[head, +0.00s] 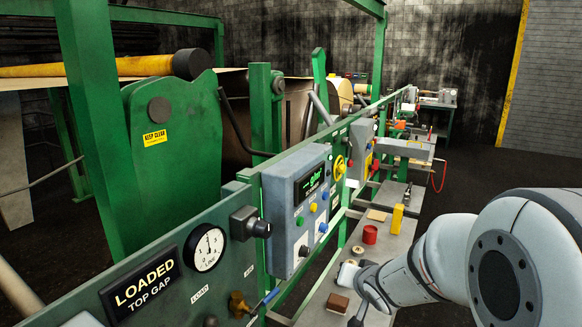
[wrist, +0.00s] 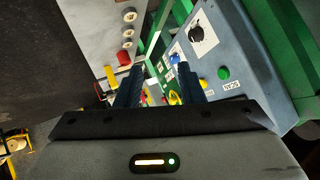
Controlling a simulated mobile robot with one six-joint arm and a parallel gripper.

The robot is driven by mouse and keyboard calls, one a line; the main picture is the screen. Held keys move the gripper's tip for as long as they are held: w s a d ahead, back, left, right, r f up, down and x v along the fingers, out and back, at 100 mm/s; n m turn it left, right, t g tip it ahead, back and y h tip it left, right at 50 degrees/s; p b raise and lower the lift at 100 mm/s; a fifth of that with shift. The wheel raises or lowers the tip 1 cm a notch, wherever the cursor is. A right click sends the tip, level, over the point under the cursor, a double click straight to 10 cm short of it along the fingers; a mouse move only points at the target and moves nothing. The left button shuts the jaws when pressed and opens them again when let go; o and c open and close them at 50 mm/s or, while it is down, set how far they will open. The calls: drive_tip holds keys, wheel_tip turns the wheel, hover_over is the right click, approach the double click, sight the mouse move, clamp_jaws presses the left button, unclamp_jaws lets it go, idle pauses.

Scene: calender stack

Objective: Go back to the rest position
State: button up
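My gripper (wrist: 159,68) shows in the wrist view with its two dark fingers apart and nothing visible held between them. Beyond the fingers is the grey control panel (wrist: 232,45) with a black knob, a green button and a blue button. In the head view my white arm reaches in from the right, over the grey shelf (head: 393,236) beside the green machine frame. The gripper end is low in that view, near a brown block (head: 337,304), and its fingers are only partly seen. I cannot tell whether it touches anything there.
The grey control box (head: 297,210) stands out from the green rail, left of my arm. A gauge (head: 205,248) and a "LOADED TOP GAP" sign (head: 143,285) are nearer. A red cup (head: 370,234) and yellow block (head: 397,219) stand on the shelf. Dark floor lies open at right.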

drive_tip(key=s+r+n+g+b, duration=0.1)
drive_tip(key=s+n+g, duration=0.1)
drive_tip(key=s, duration=1)
drive_tip(key=s+r+n+g+h+b, duration=0.1)
drive_tip(key=s+g, duration=0.3)
drive_tip(key=s, duration=0.9)
drive_tip(key=shift+d+n+g+b, duration=0.15)
drive_tip(key=shift+n+g+b, duration=0.2)
drive_tip(key=shift+n+g, duration=0.05)
